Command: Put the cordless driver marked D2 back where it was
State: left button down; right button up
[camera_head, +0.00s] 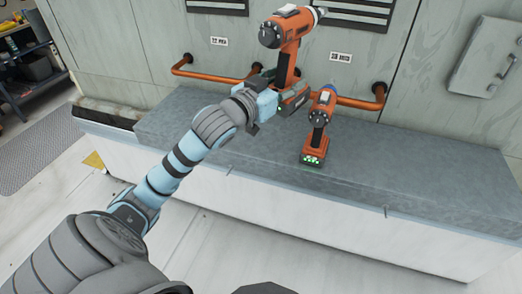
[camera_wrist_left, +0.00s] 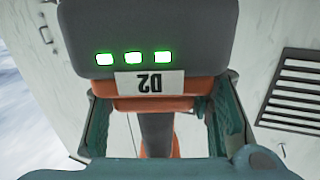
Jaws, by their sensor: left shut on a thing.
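An orange and grey cordless driver (camera_head: 290,35) is held up in front of the back wall by my left gripper (camera_head: 280,98). In the left wrist view its dark base (camera_wrist_left: 150,30) shows three green lights and a white tag (camera_wrist_left: 150,82) reading D2, upside down. The left gripper (camera_wrist_left: 158,120) is shut on this driver, with a finger on each side of it. A second orange driver (camera_head: 319,127) stands upright on the grey ledge (camera_head: 420,170), right of the gripper, with green lights on its base. I cannot read a mark on it. My right gripper is not in view.
Orange rails (camera_head: 360,102) run along the wall behind the ledge, under two small white labels (camera_head: 219,42) (camera_head: 341,57). Dark slotted vents (camera_head: 362,10) are above. The ledge is clear to the right. A grey wall hatch (camera_head: 487,58) is at right.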

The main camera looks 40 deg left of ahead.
pick_arm(q)
jog(key=w+a+f+n+g+y+b, duration=0.1)
jog(key=w+a+n+y, duration=0.1)
jog(key=a+y, duration=0.15)
jog(key=w+a+f+n+y+b, duration=0.1)
jog(key=a+n+y, duration=0.1)
jog(key=a, duration=0.3)
jog(key=f+b, duration=0.1)
jog(key=f, duration=0.5)
jog(key=f+b, duration=0.2)
jog(key=f, duration=0.5)
jog(key=f+b, duration=0.2)
jog(key=f, duration=0.4)
jog(key=shift+a+f, duration=0.2)
jog(key=shift+a, duration=0.2)
jog(key=c, duration=0.6)
grip_release()
jog(key=shift+s, duration=0.1)
